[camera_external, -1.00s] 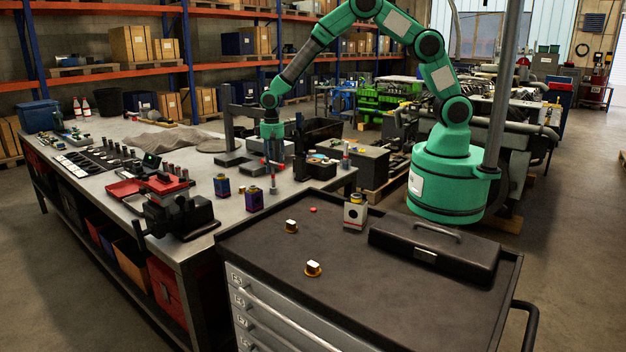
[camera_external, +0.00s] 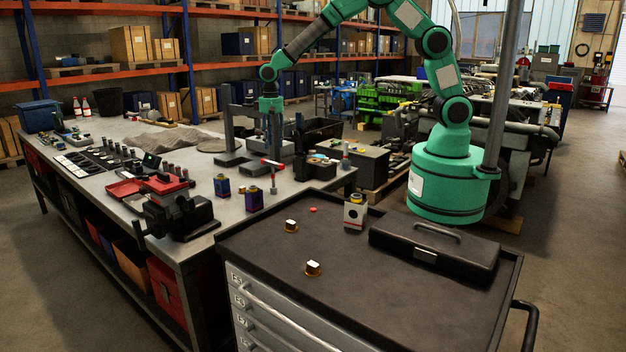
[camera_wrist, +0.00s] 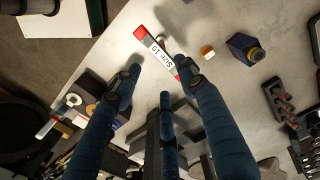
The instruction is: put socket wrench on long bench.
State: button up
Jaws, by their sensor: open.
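A white bar with red ends and a "Size 19" label, seemingly the socket wrench (camera_wrist: 160,49), shows between and just beyond my fingertips in the wrist view. In the external view the red-and-white wrench (camera_external: 273,164) has a crosswise bar and a short upright part below it, at the near right of the long bench (camera_external: 232,198). Whether it stands free or leans I cannot tell. My gripper (camera_external: 272,146) points down, open and empty, above it. Its dark fingers (camera_wrist: 157,66) are spread apart in the wrist view.
A red vise (camera_external: 172,205) is at the bench's near edge. A dark tool cart (camera_external: 345,261) with a toolbox (camera_external: 435,250) stands in front. A bare bench strip lies around the boxes.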

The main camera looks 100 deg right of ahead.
jog(key=shift+r, duration=0.9)
jog(key=shift+r, duration=0.1)
jog(key=s+a+r+n+t, duration=0.15)
jog(key=s+a+r, duration=0.25)
jog(key=s+r, duration=0.6)
jog(key=s+a+r+n+t, duration=0.1)
jog(key=s+a+r+n, duration=0.25)
jog(key=s+r, duration=0.6)
jog(key=s+a+r+n+t, duration=0.1)
jog(key=s+a+r, duration=0.1)
jog(key=s, duration=0.5)
jog(key=s+a+r+n+t, duration=0.1)
jog(key=s+a+r, duration=0.1)
jog(key=s, duration=0.6)
jog(key=s+a+r+n+t, duration=0.1)
jog(key=s+a+r+n, duration=0.1)
jog(key=s, duration=0.6)
jog(key=shift+a+r, duration=0.2)
jog(key=shift+r, duration=0.4)
jog(key=shift+f, duration=0.1)
